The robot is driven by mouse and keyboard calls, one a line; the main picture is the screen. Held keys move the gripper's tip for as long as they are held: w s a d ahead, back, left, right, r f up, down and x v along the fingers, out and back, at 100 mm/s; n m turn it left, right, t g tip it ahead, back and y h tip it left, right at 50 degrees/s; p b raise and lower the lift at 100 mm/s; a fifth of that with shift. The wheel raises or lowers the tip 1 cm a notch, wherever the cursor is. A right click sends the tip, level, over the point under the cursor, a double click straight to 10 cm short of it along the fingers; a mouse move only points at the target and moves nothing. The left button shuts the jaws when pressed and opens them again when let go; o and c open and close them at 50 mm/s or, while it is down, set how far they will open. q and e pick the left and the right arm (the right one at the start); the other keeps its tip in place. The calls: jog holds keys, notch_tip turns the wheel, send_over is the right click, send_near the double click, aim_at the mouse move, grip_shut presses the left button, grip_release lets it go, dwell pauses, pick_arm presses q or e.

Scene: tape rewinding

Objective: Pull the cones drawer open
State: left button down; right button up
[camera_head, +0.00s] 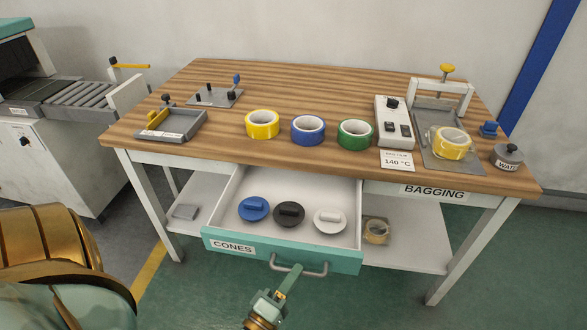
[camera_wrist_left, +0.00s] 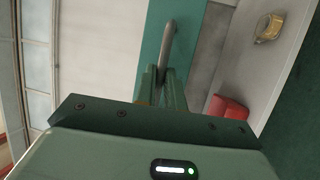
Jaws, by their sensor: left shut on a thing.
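The cones drawer (camera_head: 232,247) has a teal front with a "CONES" label and stands pulled out from under the wooden bench. Inside it lie a blue cone (camera_head: 253,208), a black cone (camera_head: 289,214) and a white cone (camera_head: 330,221). Its grey bar handle (camera_head: 314,271) is on the front. In the left wrist view the fingers (camera_wrist_left: 162,86) close around the handle (camera_wrist_left: 167,40). My right gripper is not in view.
Yellow, blue and green tape rolls (camera_head: 308,130) stand on the bench top (camera_head: 300,88). A grey tray (camera_head: 170,126) is at the left. A tan roll (camera_head: 376,231) lies on the lower shelf.

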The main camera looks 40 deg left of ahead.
pick_arm(q)
jog(key=c, duration=1.5)
grip_release()
jog(key=p+v, duration=0.1)
jog(key=v, duration=1.5)
jog(key=shift+s+p, duration=0.2)
jog(key=shift+p, duration=0.15)
